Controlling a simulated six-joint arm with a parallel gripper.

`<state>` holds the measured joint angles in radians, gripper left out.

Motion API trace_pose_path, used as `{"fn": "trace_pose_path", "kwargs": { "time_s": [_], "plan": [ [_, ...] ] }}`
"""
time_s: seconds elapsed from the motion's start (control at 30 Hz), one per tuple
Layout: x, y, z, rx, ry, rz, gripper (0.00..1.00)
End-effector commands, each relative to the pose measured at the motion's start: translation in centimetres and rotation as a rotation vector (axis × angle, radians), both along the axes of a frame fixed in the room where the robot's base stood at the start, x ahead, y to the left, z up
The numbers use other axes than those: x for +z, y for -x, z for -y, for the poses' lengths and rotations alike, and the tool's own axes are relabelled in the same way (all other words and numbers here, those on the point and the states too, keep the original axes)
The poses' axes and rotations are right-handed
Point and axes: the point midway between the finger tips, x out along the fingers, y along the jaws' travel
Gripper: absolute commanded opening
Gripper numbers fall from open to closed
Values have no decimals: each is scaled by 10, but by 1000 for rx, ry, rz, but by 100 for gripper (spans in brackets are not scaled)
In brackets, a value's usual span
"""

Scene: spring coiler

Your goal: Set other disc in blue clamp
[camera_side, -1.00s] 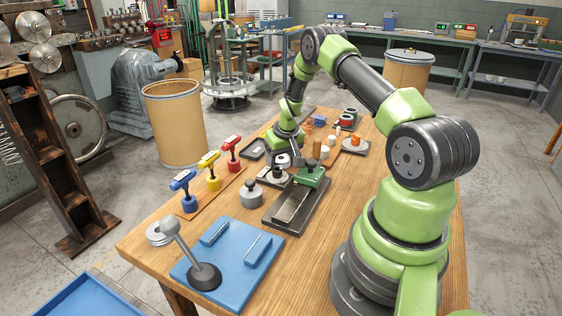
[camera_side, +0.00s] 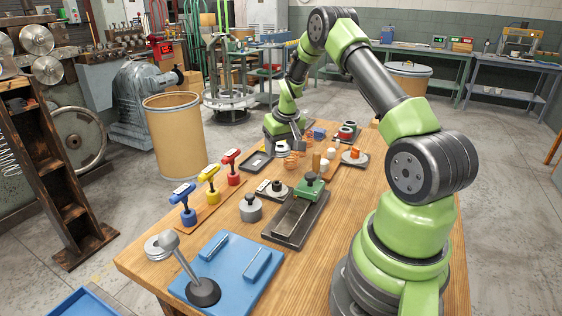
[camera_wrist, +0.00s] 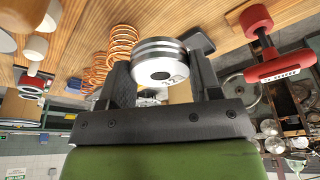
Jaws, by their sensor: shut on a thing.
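My gripper (camera_side: 292,146) is over the far part of the bench. In the wrist view my gripper (camera_wrist: 161,70) is shut on a silver grooved disc (camera_wrist: 155,48), held between the two dark fingers; its dark mark is only partly readable. The disc is hard to make out in the side view. The blue clamp (camera_side: 188,217), with a blue handle and white label, stands upright at the near end of the clamp row, well apart from my gripper.
Yellow (camera_side: 213,185) and red (camera_side: 232,167) clamps stand behind the blue one. Orange springs (camera_wrist: 122,45) are close to my gripper.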

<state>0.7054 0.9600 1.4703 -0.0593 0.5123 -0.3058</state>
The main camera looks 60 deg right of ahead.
Motion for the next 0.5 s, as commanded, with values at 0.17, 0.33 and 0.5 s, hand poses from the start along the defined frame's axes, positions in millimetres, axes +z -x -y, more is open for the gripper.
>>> {"fn": "trace_pose_path", "kwargs": {
  "time_s": [0.17, 0.33, 0.5],
  "plan": [
    [22, -1, 0, 0, 2, 2, 22],
    [32, 0, 0, 2, 2, 1, 22],
    [41, -1, 0, 1, 1, 3, 22]
  ]
}}
